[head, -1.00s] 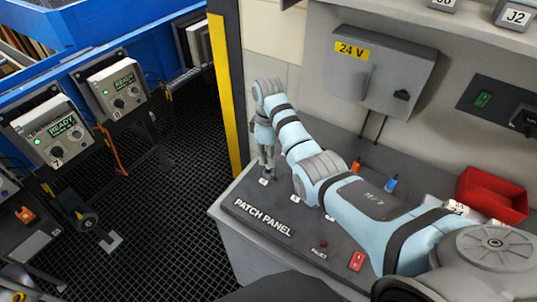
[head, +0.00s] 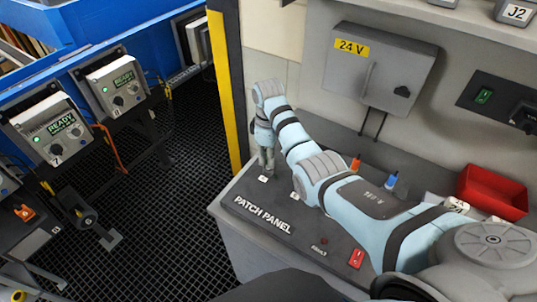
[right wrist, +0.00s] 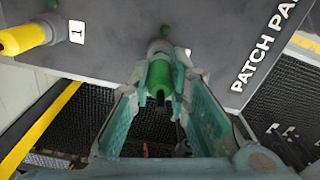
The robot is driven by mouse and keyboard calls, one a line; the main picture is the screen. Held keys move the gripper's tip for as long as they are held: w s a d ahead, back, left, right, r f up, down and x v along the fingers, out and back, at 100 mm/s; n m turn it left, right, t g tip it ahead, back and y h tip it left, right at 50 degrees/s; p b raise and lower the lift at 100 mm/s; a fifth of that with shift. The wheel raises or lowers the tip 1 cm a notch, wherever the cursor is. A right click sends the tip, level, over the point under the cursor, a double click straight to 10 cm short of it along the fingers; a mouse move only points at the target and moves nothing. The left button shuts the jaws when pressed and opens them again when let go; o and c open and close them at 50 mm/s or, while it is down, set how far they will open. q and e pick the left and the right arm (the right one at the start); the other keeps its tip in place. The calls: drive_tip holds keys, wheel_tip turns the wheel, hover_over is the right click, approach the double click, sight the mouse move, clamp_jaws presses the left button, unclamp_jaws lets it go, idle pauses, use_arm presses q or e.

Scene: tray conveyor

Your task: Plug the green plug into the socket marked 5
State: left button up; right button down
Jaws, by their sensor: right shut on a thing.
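My right gripper (head: 266,165) points down at the far left part of the patch panel (head: 240,222). In the right wrist view its fingers (right wrist: 160,88) are shut on the green plug (right wrist: 158,76). The plug's front end is close to a pale socket-like part on the panel; I cannot tell whether it is inserted. In the head view the plug is hidden by the gripper. White number labels stand near the gripper, too small to read, and my arm covers part of the panel. I cannot make out a 5. My left gripper is not in view.
An orange plug (head: 355,163) and a blue plug (head: 391,179) stand behind my right arm. A red bin (head: 492,192) is at the right. A 24 V box (head: 385,72) hangs on the wall behind.

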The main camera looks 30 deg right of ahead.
drive_tip(key=shift+f, duration=0.9)
drive_tip(key=c, duration=1.4)
unclamp_jaws()
drive_tip(key=shift+c, duration=0.2)
wheel_tip(320, 180, up, 8)
drive_tip(key=shift+f, duration=0.2)
drive_tip(key=shift+f, duration=0.1)
